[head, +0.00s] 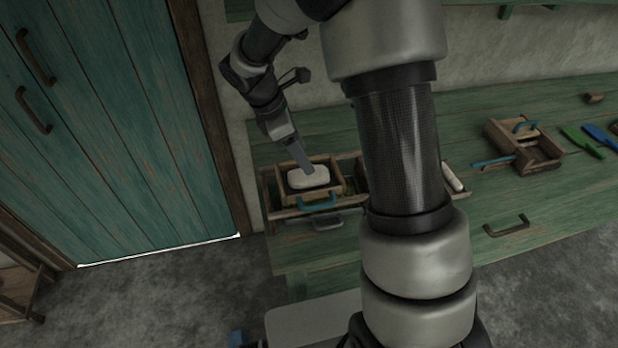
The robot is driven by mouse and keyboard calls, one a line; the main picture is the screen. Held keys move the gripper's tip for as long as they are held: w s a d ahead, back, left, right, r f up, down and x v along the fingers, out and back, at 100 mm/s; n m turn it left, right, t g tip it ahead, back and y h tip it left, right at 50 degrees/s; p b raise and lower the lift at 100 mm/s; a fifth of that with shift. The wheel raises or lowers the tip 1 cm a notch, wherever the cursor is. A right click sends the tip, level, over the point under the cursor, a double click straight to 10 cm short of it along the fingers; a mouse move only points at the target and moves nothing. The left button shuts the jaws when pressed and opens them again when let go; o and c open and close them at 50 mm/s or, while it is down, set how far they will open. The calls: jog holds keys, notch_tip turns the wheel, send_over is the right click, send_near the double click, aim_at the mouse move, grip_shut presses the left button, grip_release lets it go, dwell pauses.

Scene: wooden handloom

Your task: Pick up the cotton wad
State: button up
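The cotton wad (309,178) is a white, rounded, pillow-like piece. It lies in a small wooden box (287,192) with a blue handle, at the left end of the green bench. My gripper (308,168) points down over the box, with its fingertips at the upper edge of the wad. I cannot tell whether the fingers touch it. The fingers overlap in this view, so their opening is hidden.
The green bench (500,205) runs to the right, partly behind my arm. A wooden box with a blue handle (536,160), a green tool (582,139) and a blue tool (601,136) lie on it. A teal door (100,130) stands at left.

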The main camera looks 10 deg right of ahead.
jog(key=x, duration=0.7)
jog(key=shift+s+f+b, duration=0.1)
jog(key=shift+f+b, duration=0.1)
jog(key=shift+b, duration=0.15)
jog(key=shift+c, duration=0.4)
jog(key=c, duration=0.8)
jog(key=shift+r, duration=0.1)
notch_tip(320, 180, up, 10)
jog(key=shift+f+p, duration=0.1)
jog(key=shift+p, duration=0.6)
